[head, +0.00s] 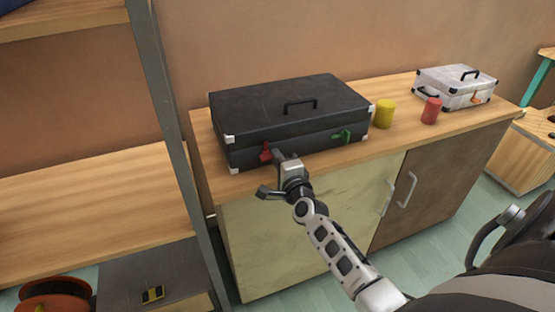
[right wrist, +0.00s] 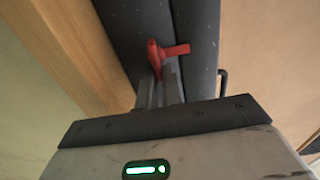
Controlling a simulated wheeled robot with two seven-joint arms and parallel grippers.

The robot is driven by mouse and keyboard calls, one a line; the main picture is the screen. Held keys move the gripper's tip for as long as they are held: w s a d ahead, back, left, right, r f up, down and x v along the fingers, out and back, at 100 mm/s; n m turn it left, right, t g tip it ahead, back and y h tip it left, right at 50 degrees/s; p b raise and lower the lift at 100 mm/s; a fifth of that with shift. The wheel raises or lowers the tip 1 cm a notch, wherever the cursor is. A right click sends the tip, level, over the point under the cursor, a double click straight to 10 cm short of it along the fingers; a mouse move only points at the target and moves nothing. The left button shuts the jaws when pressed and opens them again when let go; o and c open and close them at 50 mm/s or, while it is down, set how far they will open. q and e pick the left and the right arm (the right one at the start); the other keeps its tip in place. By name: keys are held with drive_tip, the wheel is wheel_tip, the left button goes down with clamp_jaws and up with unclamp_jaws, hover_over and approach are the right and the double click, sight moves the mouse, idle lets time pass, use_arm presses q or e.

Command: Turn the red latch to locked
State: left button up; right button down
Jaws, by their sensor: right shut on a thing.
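The red latch (head: 265,152) sits on the front of the black case (head: 290,103), near its left end. My right gripper (head: 276,154) is at the latch, with its fingers shut on it. In the right wrist view the red latch (right wrist: 160,58) stands between the fingertips (right wrist: 164,84), with one arm pointing to the right. The fingers hide its lower part. A green latch (head: 342,136) is on the same front face, farther right. My left gripper is not in view.
The case stands on a wooden-topped cabinet (head: 400,140). A yellow cylinder (head: 385,114), a red cylinder (head: 431,110) and a silver case (head: 455,88) stand to its right. A grey shelf post (head: 170,120) rises close on the left.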

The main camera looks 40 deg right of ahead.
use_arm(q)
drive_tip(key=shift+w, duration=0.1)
use_arm(e)
drive_tip(key=shift+a, duration=0.1)
drive_tip(key=c, duration=1.6)
unclamp_jaws()
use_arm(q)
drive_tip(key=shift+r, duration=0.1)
use_arm(e)
drive_tip(key=shift+o, duration=0.2)
drive_tip(key=shift+s, duration=0.1)
drive_tip(key=v, duration=1.5)
drive_tip(key=shift+s, duration=0.45)
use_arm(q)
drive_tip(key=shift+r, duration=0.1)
